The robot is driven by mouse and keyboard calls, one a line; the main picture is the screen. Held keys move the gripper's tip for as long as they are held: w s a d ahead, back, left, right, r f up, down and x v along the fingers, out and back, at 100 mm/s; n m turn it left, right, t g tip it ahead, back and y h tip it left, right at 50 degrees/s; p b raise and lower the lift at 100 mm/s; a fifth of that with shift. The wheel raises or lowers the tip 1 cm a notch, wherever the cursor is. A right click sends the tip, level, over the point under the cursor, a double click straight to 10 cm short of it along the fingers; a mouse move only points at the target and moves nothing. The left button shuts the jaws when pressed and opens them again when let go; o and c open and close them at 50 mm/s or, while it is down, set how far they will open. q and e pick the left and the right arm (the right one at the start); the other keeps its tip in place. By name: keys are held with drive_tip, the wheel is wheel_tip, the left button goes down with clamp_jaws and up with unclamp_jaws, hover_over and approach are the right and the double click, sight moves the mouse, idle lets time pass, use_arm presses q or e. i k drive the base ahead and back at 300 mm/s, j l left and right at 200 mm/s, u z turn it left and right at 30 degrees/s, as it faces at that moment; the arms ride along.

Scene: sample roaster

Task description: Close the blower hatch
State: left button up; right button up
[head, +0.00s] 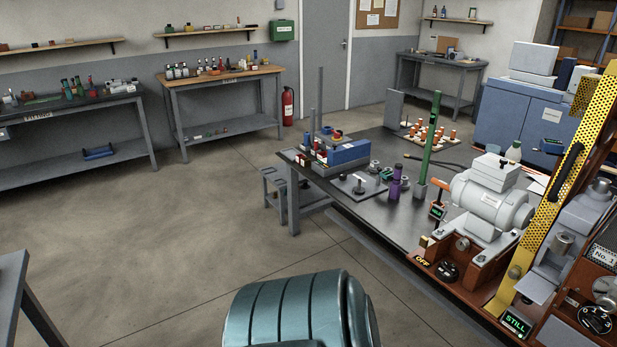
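A yellow perforated panel (571,185) with a black handle (566,170) stands steeply tilted at the right edge of the workbench. It looks like the blower hatch, but I cannot be sure. Its lower end is by a brown base with a green "STILL" display (515,323). Its top nears the upper right corner of the view. I cannot tell what its far side covers. A grey cylindrical machine (491,204) lies to its left on the bench. Neither of my grippers is in view.
The dark workbench (354,205) carries a blue box unit (348,152), a green post (431,140) and purple cylinders (395,187). Dials crowd the lower right. The floor (180,240) at left is clear.

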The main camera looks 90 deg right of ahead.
sight(533, 288)
drive_tip(key=z, duration=3.75)
drive_tip(key=i+l, duration=1.05)
